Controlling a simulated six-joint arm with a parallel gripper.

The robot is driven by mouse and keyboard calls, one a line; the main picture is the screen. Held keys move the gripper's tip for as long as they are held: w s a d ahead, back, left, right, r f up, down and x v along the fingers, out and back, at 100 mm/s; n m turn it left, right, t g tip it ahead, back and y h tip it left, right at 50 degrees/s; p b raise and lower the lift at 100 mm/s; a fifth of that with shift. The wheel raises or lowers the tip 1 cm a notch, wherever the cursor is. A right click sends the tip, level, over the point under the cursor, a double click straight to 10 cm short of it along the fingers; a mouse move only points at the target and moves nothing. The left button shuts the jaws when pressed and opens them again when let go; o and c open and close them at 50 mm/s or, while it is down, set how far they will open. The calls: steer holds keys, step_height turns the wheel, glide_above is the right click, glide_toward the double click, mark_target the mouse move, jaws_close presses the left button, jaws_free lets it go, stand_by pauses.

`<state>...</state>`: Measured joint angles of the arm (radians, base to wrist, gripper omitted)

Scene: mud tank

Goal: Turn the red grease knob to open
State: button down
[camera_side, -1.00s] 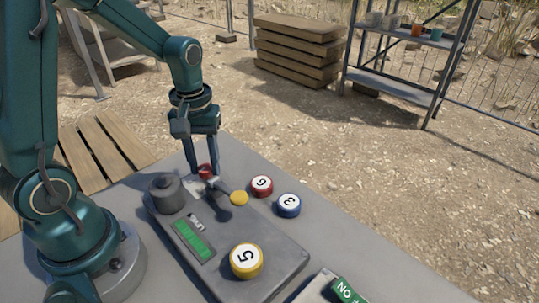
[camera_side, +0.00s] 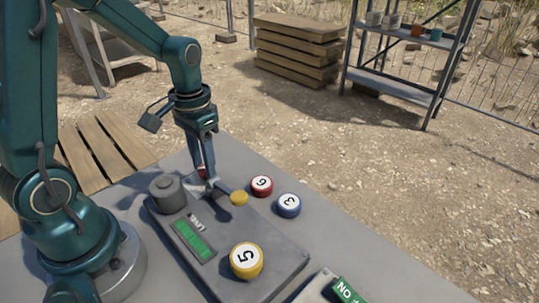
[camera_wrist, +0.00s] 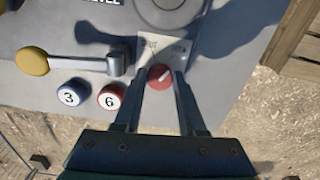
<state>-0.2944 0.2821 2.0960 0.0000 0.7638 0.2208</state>
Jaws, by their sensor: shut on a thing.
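The red grease knob (camera_wrist: 160,77) sits on a pale label plate (camera_wrist: 150,48) on the grey panel. A pale mark on the knob seems to slant toward the plate's upper right lettering, near the word at that side. My gripper (camera_wrist: 163,72) points down, with one finger on each side of the knob, shut on it. In the side view, my gripper (camera_side: 207,172) hides most of the knob (camera_side: 202,171); only a red sliver shows.
A lever with a yellow end (camera_side: 239,198) lies close beside the knob. A grey cylinder (camera_side: 167,194) stands on the panel to the left. Red 6 (camera_side: 262,186), blue 3 (camera_side: 288,205) and yellow 5 (camera_side: 246,260) discs are nearby.

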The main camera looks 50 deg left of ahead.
stand_by(0.4)
steer(key=shift+c, duration=2.4)
jaws_free()
steer(key=shift+r, duration=0.1)
steer(key=shift+r, duration=2.5)
steer(key=shift+d, duration=0.1)
steer(key=s+d+r+t, duration=0.5)
steer(key=s+d, duration=0.2)
steer(key=s, duration=0.1)
steer(key=shift+r+m+t, duration=0.3)
steer(key=shift+m, duration=0.1)
